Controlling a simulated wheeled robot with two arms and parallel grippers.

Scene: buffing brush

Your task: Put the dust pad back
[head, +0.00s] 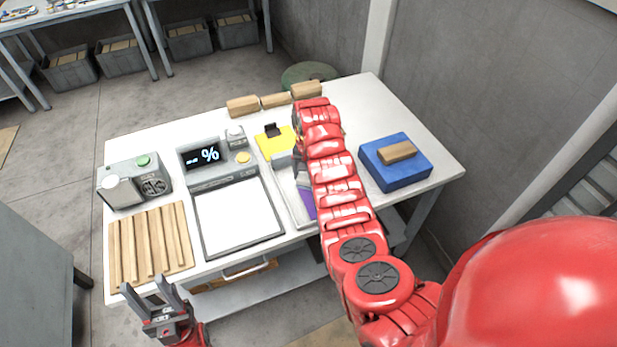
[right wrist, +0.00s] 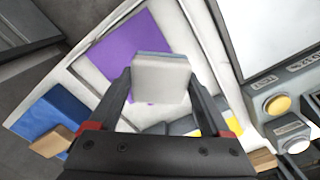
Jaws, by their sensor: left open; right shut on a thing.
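In the right wrist view, my right gripper (right wrist: 160,82) is shut on a pale grey pad (right wrist: 161,75) with a blue-grey edge, probably the dust pad. It is over a white tray (right wrist: 92,36) that has a purple sheet (right wrist: 123,48) in it. I cannot tell whether the pad touches the sheet. In the head view my right arm hides most of the tray (head: 294,204) and the pad; part of the purple sheet (head: 308,203) shows. My left gripper (head: 147,288) is open and empty at the table's front left, near the slatted wooden rack (head: 152,243).
A display unit (head: 208,157) with a white panel (head: 236,216) stands left of the tray. A yellow piece (head: 272,143) lies behind the tray. A blue block (head: 383,174) bearing a wooden block (head: 397,152) is at right. Wooden blocks (head: 243,106) line the back edge.

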